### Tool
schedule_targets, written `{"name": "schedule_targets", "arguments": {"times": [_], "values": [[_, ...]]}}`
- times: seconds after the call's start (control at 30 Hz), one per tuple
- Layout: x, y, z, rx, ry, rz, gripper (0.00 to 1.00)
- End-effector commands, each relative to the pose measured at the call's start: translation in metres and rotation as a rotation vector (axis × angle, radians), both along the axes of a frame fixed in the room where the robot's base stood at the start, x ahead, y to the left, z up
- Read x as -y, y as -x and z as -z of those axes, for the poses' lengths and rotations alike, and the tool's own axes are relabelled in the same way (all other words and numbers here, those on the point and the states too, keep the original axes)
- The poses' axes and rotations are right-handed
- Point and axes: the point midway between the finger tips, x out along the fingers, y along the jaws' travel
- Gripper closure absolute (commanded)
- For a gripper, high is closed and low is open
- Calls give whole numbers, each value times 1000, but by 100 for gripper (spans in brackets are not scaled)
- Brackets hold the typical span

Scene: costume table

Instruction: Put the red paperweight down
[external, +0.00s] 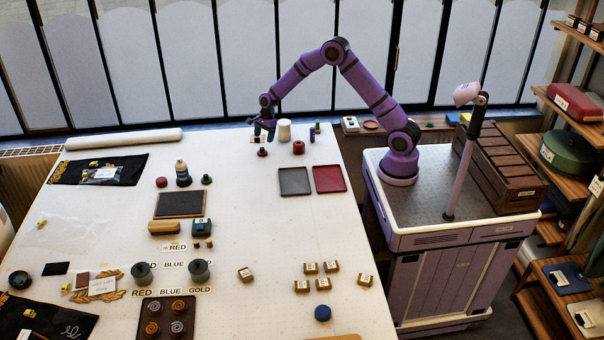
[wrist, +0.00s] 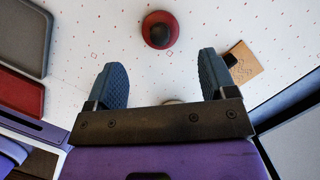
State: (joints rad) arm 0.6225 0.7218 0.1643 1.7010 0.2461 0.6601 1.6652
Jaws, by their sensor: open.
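The red paperweight (external: 262,153), a round red base with a dark knob, stands upright on the white table just below my gripper (external: 263,138). In the wrist view the paperweight (wrist: 153,38) lies beyond my fingertips, near the top middle, with nothing around it. My gripper (wrist: 162,72) is open, its two blue ridged fingers wide apart and empty. The fingers do not touch the paperweight. The exact height of my gripper above the table is hard to tell.
A brown card (wrist: 250,66) with a dark piece on it lies by the right finger. A white jar (external: 284,131) and a red round item (external: 298,148) stand close by. A grey tray (external: 294,182) and a red tray (external: 329,179) lie nearer the table's right edge.

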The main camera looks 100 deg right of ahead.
Motion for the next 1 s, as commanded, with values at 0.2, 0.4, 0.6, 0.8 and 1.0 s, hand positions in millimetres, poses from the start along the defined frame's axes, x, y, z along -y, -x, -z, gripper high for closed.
{"name": "schedule_targets", "arguments": {"times": [0.2,0.4,0.6,0.8,1.0], "values": [[7,7,-35,1,1,1,22],[7,10,-50,2,2,-7,22],[-22,19,-92,34,58,-159,22],[-77,48,-161,92,167,-460,22],[-131,91,-218,146,277,-765,22]]}}
